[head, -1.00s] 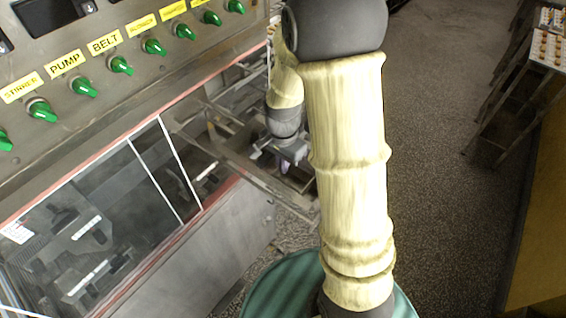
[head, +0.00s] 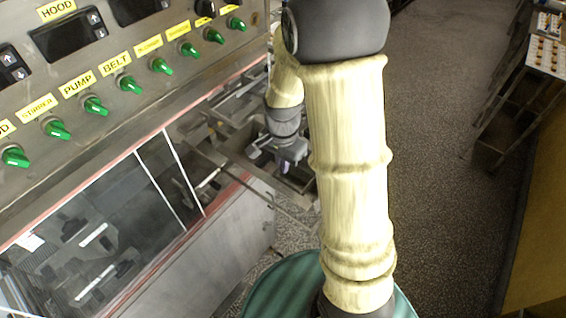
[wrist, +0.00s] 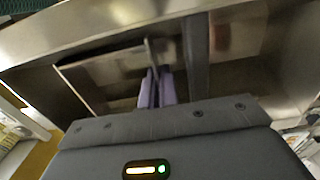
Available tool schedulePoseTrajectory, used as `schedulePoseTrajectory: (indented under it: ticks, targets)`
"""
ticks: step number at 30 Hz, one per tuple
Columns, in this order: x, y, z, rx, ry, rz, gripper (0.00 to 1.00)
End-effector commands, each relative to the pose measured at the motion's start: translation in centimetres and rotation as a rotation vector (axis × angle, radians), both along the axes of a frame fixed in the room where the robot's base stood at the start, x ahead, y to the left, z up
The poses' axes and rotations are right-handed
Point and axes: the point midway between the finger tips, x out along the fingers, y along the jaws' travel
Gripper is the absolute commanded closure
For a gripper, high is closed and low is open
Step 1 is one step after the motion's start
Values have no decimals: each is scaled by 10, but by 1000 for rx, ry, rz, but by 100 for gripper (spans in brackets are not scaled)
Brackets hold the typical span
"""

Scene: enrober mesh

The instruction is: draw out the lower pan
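The lower pan (wrist: 92,72) is a shiny metal piece with a pale rim, seen below the machine's frame in the wrist view. A thin grey upright piece, seemingly its handle or lip, runs down between my fingers. My gripper (wrist: 157,90) has two purple fingers close together on this piece, with almost no gap. In the head view my gripper (head: 262,158) is small and dim beside the machine's open metal framework, and the pan cannot be picked out clearly there.
The machine's control panel (head: 120,75) with green knobs and its glazed hood (head: 95,235) fill the left. A metal framework (head: 215,140) surrounds the gripper. A green round drum (head: 285,285) stands below my arm. A table with trays (head: 545,50) is at right; speckled floor (head: 430,180) between is clear.

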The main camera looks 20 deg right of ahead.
Motion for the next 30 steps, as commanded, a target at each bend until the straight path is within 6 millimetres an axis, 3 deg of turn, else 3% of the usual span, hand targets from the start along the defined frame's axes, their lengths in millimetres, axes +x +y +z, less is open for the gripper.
schedulePoseTrajectory:
  ticks: [12,30]
  targets:
    - [1,0,19,0,-3,0,100]
    - [1,0,24,0,-5,1,100]
